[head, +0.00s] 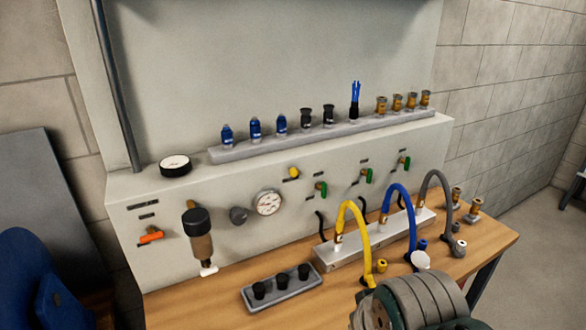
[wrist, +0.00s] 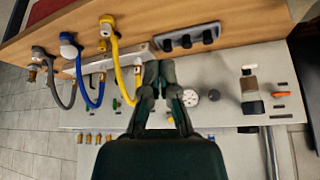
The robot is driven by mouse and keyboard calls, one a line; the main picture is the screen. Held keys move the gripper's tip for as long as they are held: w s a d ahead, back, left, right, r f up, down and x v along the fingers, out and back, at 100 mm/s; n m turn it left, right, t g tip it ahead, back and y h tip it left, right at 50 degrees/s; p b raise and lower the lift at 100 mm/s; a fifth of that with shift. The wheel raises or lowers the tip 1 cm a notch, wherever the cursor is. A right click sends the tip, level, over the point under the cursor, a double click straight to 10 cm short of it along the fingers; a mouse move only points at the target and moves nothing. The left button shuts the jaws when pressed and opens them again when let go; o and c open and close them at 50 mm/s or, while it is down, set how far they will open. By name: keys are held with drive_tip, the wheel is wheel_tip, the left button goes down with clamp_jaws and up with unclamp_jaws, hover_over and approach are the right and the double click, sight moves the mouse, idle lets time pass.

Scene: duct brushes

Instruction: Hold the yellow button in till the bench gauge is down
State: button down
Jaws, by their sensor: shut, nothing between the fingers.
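The yellow button (head: 293,172) sits on the upper part of the pale bench panel in the head view, right of and above the round white bench gauge (head: 267,202). The gauge's needle is too small to read. In the wrist view, which is upside down, the gauge (wrist: 189,97) shows beside my gripper (wrist: 160,68). My gripper is shut and empty, its fingers in front of the panel. A bit of yellow, likely the button (wrist: 171,121), shows next to a finger and is partly hidden. I cannot tell whether my gripper touches it.
Yellow, blue (head: 398,200) and grey hoses arch from a metal block (head: 330,258) on the wooden bench. A grey tray (head: 283,290) holds black caps. A dark-topped filter (head: 197,225) and an orange-handled valve (head: 151,236) are at the panel's left. Fittings line the ledge rail (head: 340,131).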

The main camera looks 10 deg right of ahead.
sight(294, 172)
drive_tip(key=shift+s, duration=0.1)
drive_tip(key=w+d+r+n+t+h, duration=0.1)
drive_tip(key=w+d+n+h, duration=0.25)
drive_tip(key=w, duration=0.25)
drive_tip(key=w+d+r+n+h, duration=0.1)
drive_tip(key=w+d+n+h, duration=0.3)
drive_tip(key=w, duration=0.3)
drive_tip(key=w+a+n+t, duration=0.3)
drive_tip(key=w+n, duration=0.3)
drive_tip(key=w, duration=0.3)
drive_tip(key=w+a+n+t, duration=0.3)
drive_tip(key=w+n+t, duration=0.1)
drive_tip(key=w, duration=0.4)
drive_tip(key=shift+w+a+n+y, duration=0.2)
drive_tip(key=shift+w+n+y, duration=0.2)
drive_tip(key=shift+n, duration=0.45)
drive_tip(key=w+a, duration=0.2)
drive_tip(key=w, duration=0.6)
drive_tip(key=shift+w+a, duration=0.15)
drive_tip(key=shift+a, duration=0.2)
